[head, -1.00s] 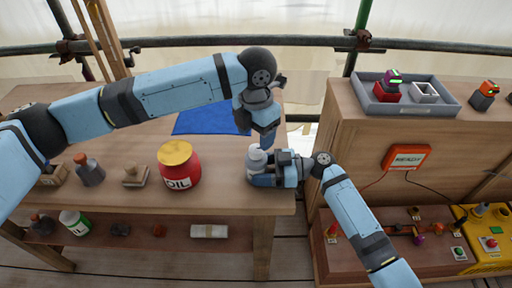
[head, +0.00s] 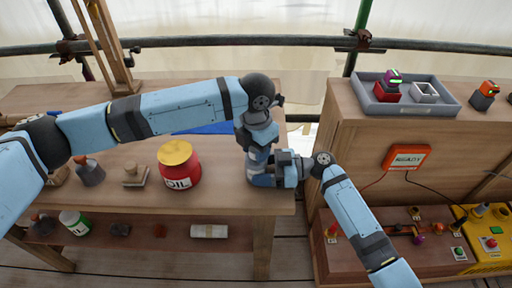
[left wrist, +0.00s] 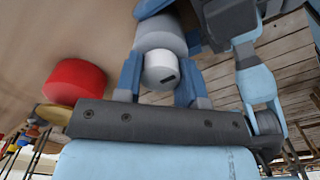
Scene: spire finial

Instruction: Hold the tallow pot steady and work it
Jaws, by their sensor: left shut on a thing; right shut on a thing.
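The tallow pot, a grey cylinder (left wrist: 162,38) with a white lid (left wrist: 160,71), shows in the left wrist view. In the head view it is at the table's right end, almost wholly hidden by my grippers. My left gripper (head: 257,160) comes down from above and is shut on the white lid, one blue finger on each side. My right gripper (head: 264,178) reaches in from the right, low at the pot's body, and is shut on it. The right fingers' exact contact is hidden.
A red oil jar (head: 180,168) with a yellow lid stands left of the grippers. A blue cloth (head: 205,128) lies behind, partly under my left arm. A grey tray (head: 405,106) sits on the right-hand cabinet. The table front between jar and grippers is clear.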

